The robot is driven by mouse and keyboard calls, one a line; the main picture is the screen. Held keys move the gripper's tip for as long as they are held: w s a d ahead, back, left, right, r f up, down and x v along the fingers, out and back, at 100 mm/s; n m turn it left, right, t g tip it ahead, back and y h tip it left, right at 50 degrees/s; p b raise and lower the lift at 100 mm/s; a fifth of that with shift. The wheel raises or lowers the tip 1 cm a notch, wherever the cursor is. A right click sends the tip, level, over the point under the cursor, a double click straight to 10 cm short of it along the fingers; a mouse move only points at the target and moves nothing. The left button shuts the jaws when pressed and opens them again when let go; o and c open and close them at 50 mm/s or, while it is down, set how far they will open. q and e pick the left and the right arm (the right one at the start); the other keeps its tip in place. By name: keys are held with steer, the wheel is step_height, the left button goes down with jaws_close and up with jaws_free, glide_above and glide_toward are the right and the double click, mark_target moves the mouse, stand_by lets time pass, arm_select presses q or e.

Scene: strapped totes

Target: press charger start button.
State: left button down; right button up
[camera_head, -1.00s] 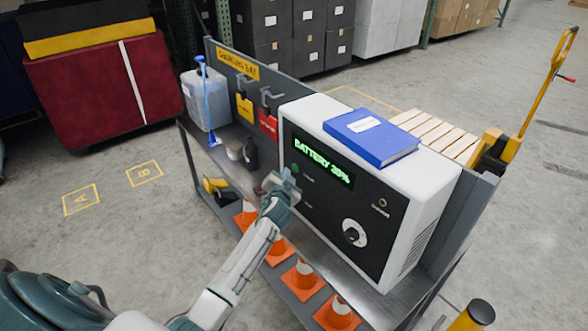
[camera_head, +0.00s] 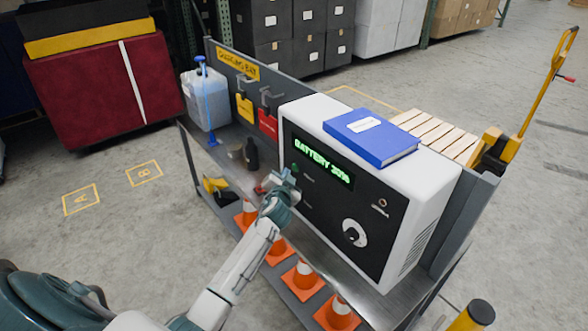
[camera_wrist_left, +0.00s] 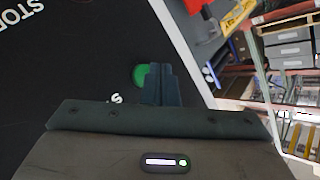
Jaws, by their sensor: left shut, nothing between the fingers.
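The charger (camera_head: 325,200) is a white box with a black front panel, standing on a grey bench. Its display (camera_head: 323,164) reads a green "BATTERY" figure near 30%. The green start button (camera_wrist_left: 139,76) shows in the left wrist view, just left of my fingertips and partly covered by them. My left gripper (camera_head: 286,176) is shut and empty, right at the panel's left part below the display. It also shows in the left wrist view (camera_wrist_left: 162,72). I cannot tell whether the fingertips touch the button. My right gripper is not in view.
A blue book (camera_head: 370,136) lies on the charger. A clear jug (camera_head: 206,100), a dark bottle (camera_head: 251,154) and hanging yellow and red tags (camera_head: 268,124) are at the bench's left. Orange cones (camera_head: 304,275) stand on the lower shelf. Floor in front is open.

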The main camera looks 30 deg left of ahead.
arm_select(q)
steer(key=shift+w+d, duration=0.2)
steer(key=shift+w, duration=0.2)
steer(key=shift+w+d+b, duration=0.15)
steer(key=shift+w+b, duration=0.15)
steer(key=shift+b, duration=0.15)
stand_by(0.6)
steer(key=shift+s, duration=0.1)
steer(key=shift+s+a, duration=0.3)
steer(key=shift+s, duration=0.35)
steer(key=s, duration=0.1)
steer(key=s+a, duration=0.1)
steer(key=s, duration=0.1)
steer(key=s+a+p, duration=0.1)
steer(key=shift+s, duration=0.3)
stand_by(0.6)
